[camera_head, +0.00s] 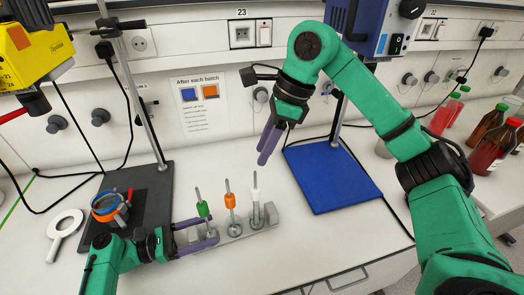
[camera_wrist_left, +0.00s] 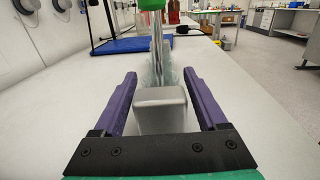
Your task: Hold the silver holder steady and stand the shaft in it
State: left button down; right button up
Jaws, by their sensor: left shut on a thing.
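The silver holder (camera_head: 262,228) is a low metal block on the white bench, in the middle of the head view. Three shafts stand upright in it in a row: one with a green collar (camera_head: 203,209), one with an orange collar (camera_head: 230,200) and one with a white collar (camera_head: 256,194). My left gripper (camera_head: 205,232) is shut on the holder's left end. In the left wrist view the block's end (camera_wrist_left: 160,100) lies between the fingers, with the green collar (camera_wrist_left: 152,4) above. My right gripper (camera_head: 268,145) hangs above and behind the holder, with no shaft visible in it. Its fingers overlap in view.
A blue pad stand (camera_head: 330,178) is behind right, and a dark stand base (camera_head: 140,190) behind left. Bottles (camera_head: 495,145) stand far right. The bench right of the holder is clear.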

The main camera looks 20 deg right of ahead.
pick_arm(q)
grip_release()
